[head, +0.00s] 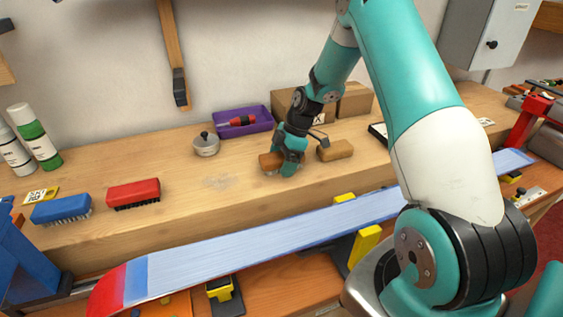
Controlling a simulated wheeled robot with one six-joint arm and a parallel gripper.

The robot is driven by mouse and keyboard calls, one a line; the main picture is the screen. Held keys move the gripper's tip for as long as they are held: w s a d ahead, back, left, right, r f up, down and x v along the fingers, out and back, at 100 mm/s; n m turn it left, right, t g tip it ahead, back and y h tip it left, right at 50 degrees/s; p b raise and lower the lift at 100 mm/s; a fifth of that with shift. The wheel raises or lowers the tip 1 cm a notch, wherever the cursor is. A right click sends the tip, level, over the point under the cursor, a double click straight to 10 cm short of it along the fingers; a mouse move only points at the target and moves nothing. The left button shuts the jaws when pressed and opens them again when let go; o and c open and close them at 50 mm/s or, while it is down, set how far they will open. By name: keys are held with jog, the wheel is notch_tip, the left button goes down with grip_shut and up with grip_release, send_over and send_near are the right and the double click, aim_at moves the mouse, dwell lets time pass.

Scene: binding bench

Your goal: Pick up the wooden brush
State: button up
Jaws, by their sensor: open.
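The wooden brush (269,161) is a small brown block with paler bristles beneath, on the wooden bench near its middle. My gripper (285,165) is pointed down at the brush's right part and hides some of it. The jaws are open. One finger shows in front of the brush's right end; I cannot tell whether the fingers touch it.
A tan block (335,150) lies close right of my gripper. A lidded pot (206,145) and a purple tray (243,122) stand behind left. Red (134,193) and blue (61,208) brushes lie left. A long blue ski (270,242) spans the front.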

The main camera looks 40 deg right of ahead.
aim_at(282, 154)
jog(key=c, duration=1.1)
jog(key=shift+o, duration=0.2)
jog(key=shift+r, duration=0.15)
jog(key=shift+r+p, duration=0.2)
jog(key=shift+p, duration=0.2)
notch_tip(282, 154, up, 20)
jog(key=b, duration=0.2)
